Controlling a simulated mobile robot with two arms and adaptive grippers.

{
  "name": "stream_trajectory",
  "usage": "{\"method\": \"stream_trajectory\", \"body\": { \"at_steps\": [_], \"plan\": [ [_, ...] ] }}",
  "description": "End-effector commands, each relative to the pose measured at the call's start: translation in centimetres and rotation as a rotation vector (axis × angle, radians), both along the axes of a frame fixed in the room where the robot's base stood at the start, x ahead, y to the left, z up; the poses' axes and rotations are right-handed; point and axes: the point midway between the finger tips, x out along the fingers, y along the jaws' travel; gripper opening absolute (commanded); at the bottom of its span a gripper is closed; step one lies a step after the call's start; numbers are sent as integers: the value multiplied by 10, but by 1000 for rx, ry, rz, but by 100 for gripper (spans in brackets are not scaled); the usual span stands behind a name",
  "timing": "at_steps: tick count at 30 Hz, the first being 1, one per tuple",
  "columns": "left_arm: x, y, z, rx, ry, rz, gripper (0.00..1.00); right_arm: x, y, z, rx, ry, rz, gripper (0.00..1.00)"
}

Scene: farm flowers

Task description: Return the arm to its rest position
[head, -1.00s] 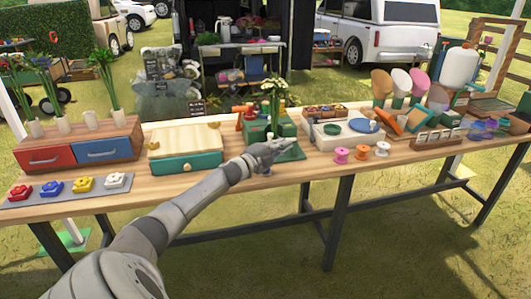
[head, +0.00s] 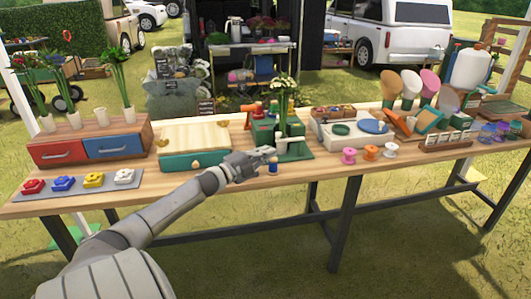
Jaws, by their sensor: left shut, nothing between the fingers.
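My left arm (head: 165,205) reaches in from the bottom left over the long wooden table (head: 225,193). My left gripper (head: 268,153) is shut and empty, above the table's front part. It is just in front of the green stand (head: 297,150), which holds white flowers (head: 284,84) upright. A small blue and orange piece (head: 273,168) stands on the table just below the fingertips; the view does not show whether they touch. My right gripper is not in view.
Left of the gripper are a wooden box with a teal drawer (head: 183,163), a red-and-blue drawer unit (head: 115,146) and a grey mat (head: 125,180) with colored pieces. To the right are several spools (head: 371,152). Grass lies open in front.

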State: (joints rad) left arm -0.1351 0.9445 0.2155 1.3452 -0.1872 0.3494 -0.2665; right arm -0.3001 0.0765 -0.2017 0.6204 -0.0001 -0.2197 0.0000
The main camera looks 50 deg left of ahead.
Motion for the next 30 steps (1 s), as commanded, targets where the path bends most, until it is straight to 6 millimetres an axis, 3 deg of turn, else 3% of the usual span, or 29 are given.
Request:
{"method": "stream_trajectory", "body": {
  "at_steps": [20,23,25,30],
  "plan": [
    [-1,-4,-6,-14,8,6,0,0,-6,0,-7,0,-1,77],
    [-2,-19,-28,-69,44,33,0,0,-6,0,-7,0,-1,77],
    [-5,-37,-54,-138,89,71,0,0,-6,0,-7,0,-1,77],
    [-29,-101,-125,-348,249,197,0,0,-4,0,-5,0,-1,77]
  ]
}}
